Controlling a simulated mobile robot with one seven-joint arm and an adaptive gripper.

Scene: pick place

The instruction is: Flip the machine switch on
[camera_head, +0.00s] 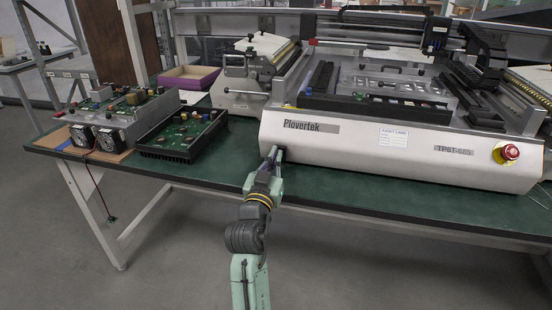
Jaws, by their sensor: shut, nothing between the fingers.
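The machine (375,150) is a large silver unit labelled "Plovertek" on the green bench. My gripper (274,152) is shut and empty, with its fingertips at the lower left of the machine's front panel, just below the name label. Whether the fingertips touch the panel cannot be told. No separate machine switch can be made out; the gripper covers part of the panel there. A red knob on a yellow base (510,152) is on the right end of the front panel.
The green bench top (330,190) is clear in front of the machine. To the left lie a black-finned circuit unit (180,140) and a board with fans (108,138). A purple box (188,77) stands behind them. The bench front edge runs below my gripper.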

